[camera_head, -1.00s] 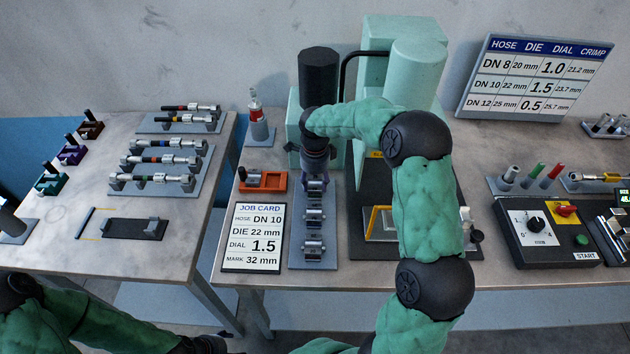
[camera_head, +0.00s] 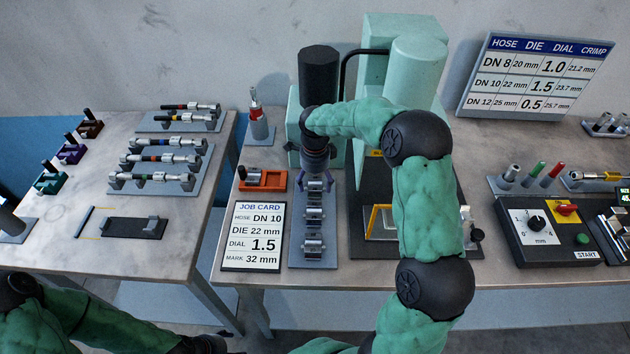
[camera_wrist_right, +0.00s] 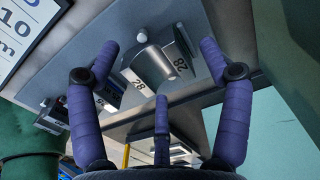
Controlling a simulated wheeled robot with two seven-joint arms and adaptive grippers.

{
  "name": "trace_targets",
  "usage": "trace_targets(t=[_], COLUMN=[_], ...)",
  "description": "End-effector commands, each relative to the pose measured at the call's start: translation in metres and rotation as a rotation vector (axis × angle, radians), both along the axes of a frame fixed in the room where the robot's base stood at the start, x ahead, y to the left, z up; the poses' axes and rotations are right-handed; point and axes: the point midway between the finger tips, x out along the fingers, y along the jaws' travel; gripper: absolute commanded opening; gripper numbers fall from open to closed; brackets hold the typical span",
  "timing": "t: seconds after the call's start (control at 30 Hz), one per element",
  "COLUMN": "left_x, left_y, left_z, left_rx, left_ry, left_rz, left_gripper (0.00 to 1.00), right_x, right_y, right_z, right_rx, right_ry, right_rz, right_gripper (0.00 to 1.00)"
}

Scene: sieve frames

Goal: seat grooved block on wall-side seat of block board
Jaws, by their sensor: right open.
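The block board (camera_head: 300,258) is a long grey plate holding a row of silver grooved blocks. The block at its wall end (camera_head: 315,187) sits below my right gripper (camera_head: 315,183). The right wrist view shows this grooved block (camera_wrist_right: 153,66) on the board, beside labels reading 28. There my right gripper (camera_wrist_right: 158,60) is open, its purple fingers spread on either side of the block with visible gaps. Whether the block is fully down in its seat cannot be told. My left gripper (camera_head: 222,338) is partly in view at the bottom edge; its fingers are unclear.
An orange tray (camera_head: 274,188) and the job card (camera_head: 253,237) lie left of the board. A green press (camera_head: 405,85) stands behind, its dark base to the right. A control box (camera_head: 545,230) stands farther right. The left table holds hose fittings (camera_head: 160,160).

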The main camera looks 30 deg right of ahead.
Motion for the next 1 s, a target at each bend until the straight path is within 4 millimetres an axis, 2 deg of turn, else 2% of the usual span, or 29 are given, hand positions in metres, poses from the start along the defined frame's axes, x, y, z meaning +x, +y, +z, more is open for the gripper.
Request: trace_targets(t=[0.17, 0.4, 0.6, 0.8, 1.0], left_x=[0.000, 0.000, 0.000, 0.000, 0.000], left_y=[0.000, 0.000, 0.000, 0.000, 0.000], left_z=[0.000, 0.000, 0.000, 0.000, 0.000], left_rx=[0.000, 0.000, 0.000, 0.000, 0.000], left_ry=[0.000, 0.000, 0.000, 0.000, 0.000], left_rz=[0.000, 0.000, 0.000, 0.000, 0.000], left_gripper=[0.64, 0.64, 0.64, 0.64, 0.64], right_x=[0.002, 0.002, 0.002, 0.001, 0.001], right_y=[-0.001, -0.001, 0.000, -0.001, -0.001], right_z=[0.027, 0.075, 0.104, 0.116, 0.117], right_rx=[-0.002, -0.001, -0.001, -0.001, 0.000], right_ry=[-0.007, -0.009, -0.006, -0.005, -0.004], right_rz=[-0.001, -0.001, 0.000, -0.001, -0.001], right_gripper=[0.79, 0.79, 0.79, 0.79, 0.79])
